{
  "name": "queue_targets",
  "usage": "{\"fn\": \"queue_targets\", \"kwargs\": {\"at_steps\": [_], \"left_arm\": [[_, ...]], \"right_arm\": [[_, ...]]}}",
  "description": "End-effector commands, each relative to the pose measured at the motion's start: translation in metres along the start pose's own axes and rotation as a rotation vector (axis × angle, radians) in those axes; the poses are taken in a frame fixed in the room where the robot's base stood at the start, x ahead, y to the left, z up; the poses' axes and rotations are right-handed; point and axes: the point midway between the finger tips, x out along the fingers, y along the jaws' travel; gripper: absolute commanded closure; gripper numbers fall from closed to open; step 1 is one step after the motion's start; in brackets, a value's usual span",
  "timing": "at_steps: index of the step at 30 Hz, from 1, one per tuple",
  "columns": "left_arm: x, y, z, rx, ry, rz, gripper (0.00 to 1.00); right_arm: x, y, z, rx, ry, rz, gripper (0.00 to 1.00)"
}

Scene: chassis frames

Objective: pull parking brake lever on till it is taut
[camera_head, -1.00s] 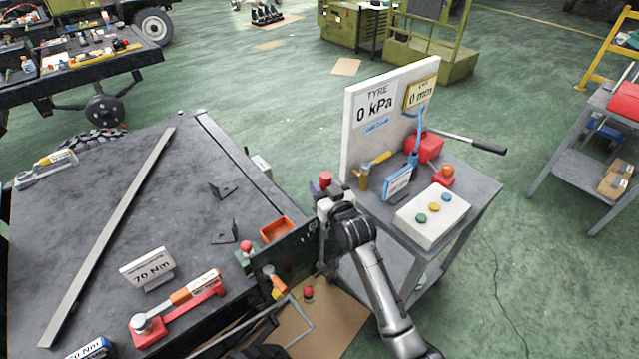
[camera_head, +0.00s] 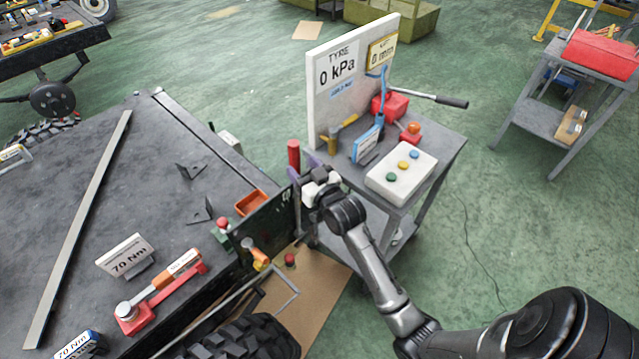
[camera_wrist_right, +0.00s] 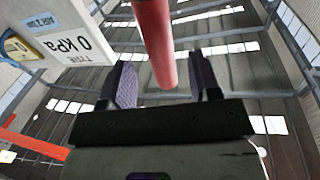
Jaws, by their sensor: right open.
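The parking brake lever (camera_head: 293,157) shows its red grip standing upright at the right end of the dark chassis plate (camera_head: 270,232). My right gripper (camera_head: 303,168) is beside the grip, with its purple-padded fingers pointing towards it. In the right wrist view the red grip (camera_wrist_right: 155,35) comes down from the top edge between the two spread fingers (camera_wrist_right: 165,82). The fingers are open, and gaps show on both sides of the grip. The lever's lower part is hidden by the gripper and plate. My left gripper is not in view.
A grey cart (camera_head: 445,150) stands just right of my right gripper, carrying a white button box (camera_head: 401,172) and a gauge board (camera_head: 322,110) reading 0 kPa and 0 mm. The dark workbench (camera_head: 100,190) is left, with an orange tray (camera_head: 251,203) near its edge.

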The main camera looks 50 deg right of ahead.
Motion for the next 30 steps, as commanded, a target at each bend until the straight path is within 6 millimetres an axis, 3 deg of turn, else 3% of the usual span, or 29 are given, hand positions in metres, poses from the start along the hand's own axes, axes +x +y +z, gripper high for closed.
{"fn": "queue_targets", "kwargs": {"at_steps": [6, 12, 18, 30], "left_arm": [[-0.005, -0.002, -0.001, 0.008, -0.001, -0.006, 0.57], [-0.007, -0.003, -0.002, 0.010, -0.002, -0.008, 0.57], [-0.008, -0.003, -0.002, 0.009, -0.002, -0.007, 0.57], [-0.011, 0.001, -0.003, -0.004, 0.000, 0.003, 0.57]], "right_arm": [[-0.042, 0.000, 0.000, 0.000, -0.002, 0.000, 0.43], [-0.066, 0.000, 0.001, 0.001, -0.001, 0.000, 0.43], [-0.076, 0.000, 0.000, 0.001, 0.000, 0.000, 0.43], [-0.077, 0.000, -0.004, 0.001, 0.002, 0.000, 0.43]]}}
